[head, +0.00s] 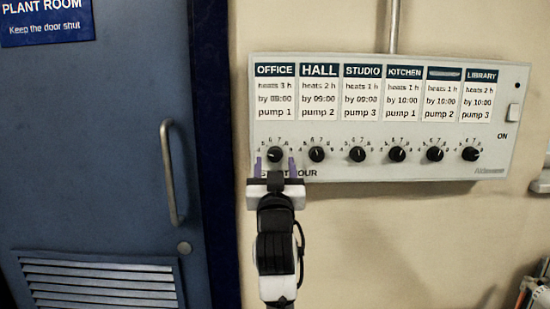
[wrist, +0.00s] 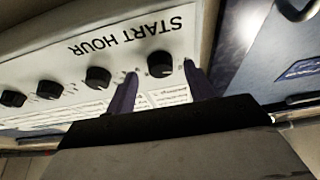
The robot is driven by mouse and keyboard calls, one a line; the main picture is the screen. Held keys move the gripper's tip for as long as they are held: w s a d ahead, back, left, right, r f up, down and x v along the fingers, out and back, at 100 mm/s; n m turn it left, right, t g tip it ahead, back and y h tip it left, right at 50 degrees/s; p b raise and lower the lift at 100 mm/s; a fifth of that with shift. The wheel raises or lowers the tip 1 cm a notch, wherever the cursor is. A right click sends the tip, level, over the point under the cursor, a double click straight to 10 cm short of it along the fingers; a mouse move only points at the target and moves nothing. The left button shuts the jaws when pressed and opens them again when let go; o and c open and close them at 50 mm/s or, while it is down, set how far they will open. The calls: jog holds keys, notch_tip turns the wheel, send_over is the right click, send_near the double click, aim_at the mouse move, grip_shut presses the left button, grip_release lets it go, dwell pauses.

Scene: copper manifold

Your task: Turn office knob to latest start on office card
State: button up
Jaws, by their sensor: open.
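The office knob (head: 275,154) is a small round black dial below the OFFICE card (head: 275,94) at the left end of the panel. The card reads "heats 3 h", a blurred "by" time that looks like 08:00, and "pump 1". Hour numbers ring the knob; its exact setting is too small to read. My gripper (head: 275,161) is open, one purple finger on each side of the knob. In the wrist view the office knob (wrist: 160,64) shows between the open fingertips, with no clear contact visible.
The white control panel (head: 400,172) carries more knobs in a row to the right, the hall knob (head: 316,154) nearest. A switch (head: 514,112) is at the panel's right end. A blue door (head: 90,150) with a handle (head: 170,172) stands left.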

jog(key=shift+x, duration=0.8)
jog(key=shift+c, duration=0.4)
jog(key=c, duration=0.9)
jog(key=shift+a+m, duration=0.1)
jog(key=shift+m, duration=0.4)
jog(key=m+h, duration=0.2)
jog(key=shift+a+m, duration=0.15)
jog(key=shift+m, duration=0.25)
jog(key=m+h, duration=0.1)
jog(key=m, duration=0.1)
jog(key=m+g+h, duration=0.1)
jog(key=m, duration=0.2)
jog(key=shift+a+h, duration=0.2)
jog(key=shift+h, duration=0.1)
jog(key=m, duration=0.2)
jog(key=m+g+h, duration=0.1)
jog(key=m, duration=0.1)
jog(key=m+g+h+b, duration=0.1)
jog(key=m, duration=0.2)
jog(key=shift+r, duration=0.25)
jog(key=shift+m, duration=0.3)
